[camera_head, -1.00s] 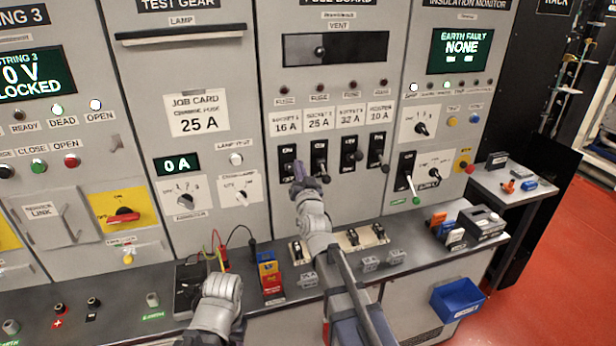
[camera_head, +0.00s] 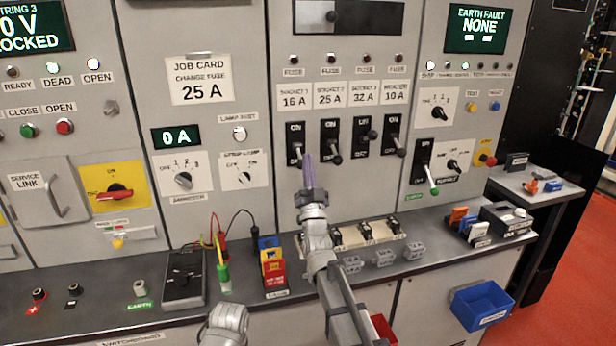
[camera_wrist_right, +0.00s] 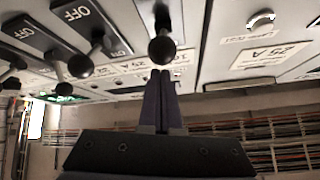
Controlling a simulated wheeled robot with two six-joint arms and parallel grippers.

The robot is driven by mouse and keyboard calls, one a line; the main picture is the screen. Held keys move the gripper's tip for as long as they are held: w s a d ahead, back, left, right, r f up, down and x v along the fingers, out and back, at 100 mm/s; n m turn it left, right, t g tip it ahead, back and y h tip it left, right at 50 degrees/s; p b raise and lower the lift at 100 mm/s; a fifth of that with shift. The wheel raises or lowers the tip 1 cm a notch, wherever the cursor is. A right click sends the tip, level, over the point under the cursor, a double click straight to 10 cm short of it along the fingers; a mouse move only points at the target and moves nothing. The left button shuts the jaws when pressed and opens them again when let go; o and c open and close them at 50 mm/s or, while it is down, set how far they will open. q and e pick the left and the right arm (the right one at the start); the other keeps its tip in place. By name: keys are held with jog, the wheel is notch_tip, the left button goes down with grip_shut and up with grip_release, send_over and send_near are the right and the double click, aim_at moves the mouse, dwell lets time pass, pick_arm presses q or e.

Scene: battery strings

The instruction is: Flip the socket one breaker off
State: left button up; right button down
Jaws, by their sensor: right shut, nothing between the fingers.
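The socket one breaker (camera_head: 296,136) is the leftmost of the black breakers in the head view, under the 16 A label. ON is readable at its top. Its lever is in the lower part of the switch, partly beside my fingers. My right gripper (camera_head: 309,160) is shut and empty, its purple fingers pointing up at the lower right of this breaker. In the right wrist view, a round black lever knob (camera_wrist_right: 162,48) sits just beyond the shut fingertips (camera_wrist_right: 160,76); contact cannot be told. My left gripper is out of view.
The socket two breaker (camera_head: 330,138) is close on the right, with the socket three (camera_head: 362,134) and heater (camera_head: 392,132) breakers beyond.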

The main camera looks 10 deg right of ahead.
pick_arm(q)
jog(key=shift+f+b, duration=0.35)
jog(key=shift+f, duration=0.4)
pick_arm(e)
jog(key=shift+f, duration=0.5)
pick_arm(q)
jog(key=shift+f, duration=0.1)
pick_arm(e)
jog(key=shift+w+f, duration=0.1)
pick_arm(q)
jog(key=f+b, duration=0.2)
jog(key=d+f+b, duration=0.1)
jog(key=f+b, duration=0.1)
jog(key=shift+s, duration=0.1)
pick_arm(e)
jog(key=s+f, duration=0.4)
jog(key=s, duration=0.4)
jog(key=shift+s+d, duration=0.25)
jog(key=shift+s, duration=0.05)
jog(key=shift+f, duration=0.1)
